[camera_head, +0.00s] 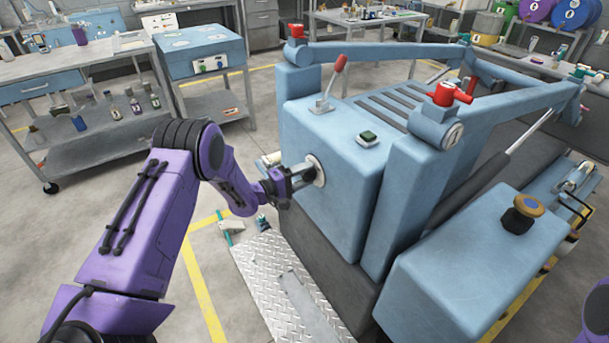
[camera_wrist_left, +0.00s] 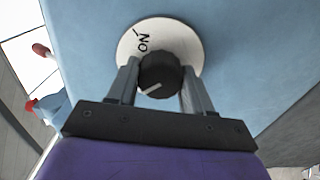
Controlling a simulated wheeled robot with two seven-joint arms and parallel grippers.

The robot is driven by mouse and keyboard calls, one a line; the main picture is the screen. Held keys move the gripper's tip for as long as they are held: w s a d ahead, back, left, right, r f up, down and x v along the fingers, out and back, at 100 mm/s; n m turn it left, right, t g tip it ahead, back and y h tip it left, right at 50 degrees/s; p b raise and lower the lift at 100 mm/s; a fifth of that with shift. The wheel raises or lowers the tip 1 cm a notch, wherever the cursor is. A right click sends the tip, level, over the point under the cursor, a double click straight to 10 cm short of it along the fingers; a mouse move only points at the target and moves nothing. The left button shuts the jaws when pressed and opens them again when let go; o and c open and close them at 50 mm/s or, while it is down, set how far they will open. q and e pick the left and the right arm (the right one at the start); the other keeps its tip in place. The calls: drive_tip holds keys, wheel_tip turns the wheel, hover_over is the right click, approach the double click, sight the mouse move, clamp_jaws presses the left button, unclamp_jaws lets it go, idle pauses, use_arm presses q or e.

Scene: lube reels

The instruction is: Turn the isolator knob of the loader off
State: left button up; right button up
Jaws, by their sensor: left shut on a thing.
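The loader (camera_head: 335,180) is a pale blue machine in the middle of the head view. The isolator knob (camera_wrist_left: 158,74) is black and round with a white pointer line, set on a pale round plate (camera_wrist_left: 183,36) marked ON. The pointer line lies toward the lower left in the left wrist view, away from the ON mark. The plate also shows in the head view (camera_head: 316,171) on the loader's side panel. My left gripper (camera_wrist_left: 158,80) has its fingers on both sides of the knob and is shut on it. My right gripper does not show.
A metal tread plate (camera_head: 262,270) lies below my left gripper. A blue box cart (camera_head: 205,68) stands at the back left. Open floor lies left of the loader.

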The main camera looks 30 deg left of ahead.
use_arm(q)
drive_tip(key=shift+w+a+r, duration=0.1)
drive_tip(key=shift+a+r, duration=0.05)
drive_tip(key=shift+r, duration=0.05)
drive_tip(key=o, duration=0.9)
drive_tip(key=shift+o, duration=0.6)
drive_tip(key=shift+f, duration=0.15)
drive_tip(key=b+v, duration=0.1)
drive_tip(key=v, duration=0.9)
drive_tip(key=shift+s+a+b, duration=0.2)
drive_tip(key=shift+s+b, duration=0.05)
drive_tip(key=shift+b, duration=0.15)
